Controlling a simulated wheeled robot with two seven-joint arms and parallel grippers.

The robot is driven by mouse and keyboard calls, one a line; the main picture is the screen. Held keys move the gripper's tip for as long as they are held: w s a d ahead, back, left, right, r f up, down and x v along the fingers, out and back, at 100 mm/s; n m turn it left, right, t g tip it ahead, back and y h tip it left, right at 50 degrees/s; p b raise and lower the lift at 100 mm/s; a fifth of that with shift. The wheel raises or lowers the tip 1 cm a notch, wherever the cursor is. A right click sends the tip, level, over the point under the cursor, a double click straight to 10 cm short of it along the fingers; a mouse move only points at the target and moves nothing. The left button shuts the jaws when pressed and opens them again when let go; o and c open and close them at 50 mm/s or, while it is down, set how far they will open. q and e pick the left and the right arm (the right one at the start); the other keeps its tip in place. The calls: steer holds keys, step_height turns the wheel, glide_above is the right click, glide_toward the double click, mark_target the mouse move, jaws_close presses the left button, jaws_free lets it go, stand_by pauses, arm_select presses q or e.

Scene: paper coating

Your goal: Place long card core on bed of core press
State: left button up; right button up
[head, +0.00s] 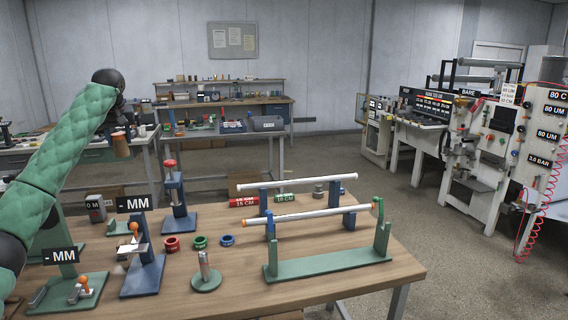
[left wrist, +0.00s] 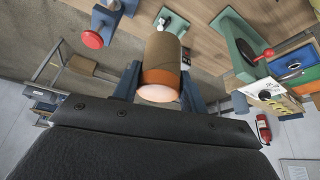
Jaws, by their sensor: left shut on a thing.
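My left gripper (head: 121,131) is raised above the far left part of the workbench and is shut on a brown card core (head: 121,147). In the left wrist view the core (left wrist: 162,60) sits between the blue fingers and has an orange band and a pale end. Several small presses stand on the bench: a blue one with a red knob (head: 178,222), a blue one labelled MM (head: 145,278) and a green one labelled MM (head: 88,297). I cannot tell which is the core press. The beds I can make out look bare of any core. My right gripper is not in view.
Red, green and blue rings (head: 200,242) lie mid-bench beside a green post stand (head: 206,283). A green rack (head: 330,265) and a blue rack hold white rods (head: 310,214) at the right. Red and green labelled cylinders (head: 244,201) lie behind.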

arm_select(q)
steer(key=s+d+r+m, duration=0.15)
steer(key=s+d, duration=0.35)
steer(key=d, duration=0.7)
steer(key=s+d+f+m+h, duration=0.2)
steer(key=s+d+f+m, duration=0.1)
steer(key=s+d+f, duration=1.1)
steer(key=s+f, duration=0.3)
steer(key=f, duration=0.5)
steer(key=s+d+f+m, duration=0.1)
steer(key=s+d+f, duration=0.2)
steer(key=s+f, duration=0.4)
steer(key=s+d+f, duration=0.3)
steer(key=s+f, duration=0.4)
steer(key=f, duration=0.8)
steer(key=shift+d+f+m+t, duration=0.25)
steer(key=shift+m+t, duration=0.05)
steer(key=shift+m, duration=0.05)
steer(key=shift+s+a, duration=0.1)
